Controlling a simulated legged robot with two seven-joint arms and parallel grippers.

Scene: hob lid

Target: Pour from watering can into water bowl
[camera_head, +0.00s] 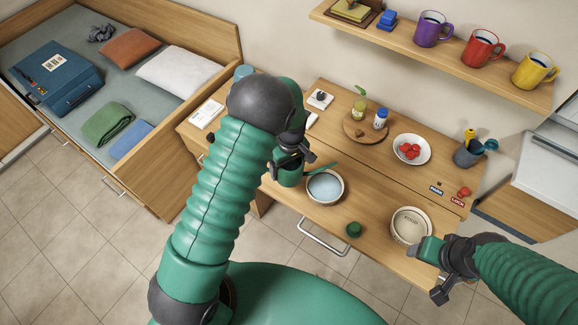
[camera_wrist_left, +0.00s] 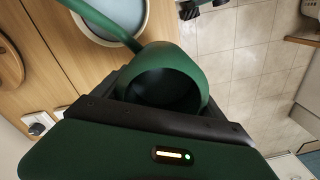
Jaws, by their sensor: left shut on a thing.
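The green watering can (camera_head: 288,178) is in my left gripper (camera_head: 289,158), above the desk's front part. In the left wrist view my left gripper (camera_wrist_left: 165,112) is shut on the can (camera_wrist_left: 172,72), whose round opening faces the camera. The can's thin spout (camera_head: 321,168) reaches over the far rim of the water bowl (camera_head: 341,198). The bowl (camera_wrist_left: 146,22) is pale with a bluish inside; I see no stream falling. My right gripper (camera_head: 436,272) appears open and empty, at the desk's front edge beside the cream food bowl (camera_head: 410,226).
A small dark green round piece (camera_head: 353,229) lies between the bowls. Behind are a white bowl of red fruit (camera_head: 411,150), a round board (camera_head: 354,132) with bottles and a tool cup (camera_head: 467,155). A mug shelf (camera_head: 450,65) overhangs the back. A bed (camera_head: 70,120) stands left.

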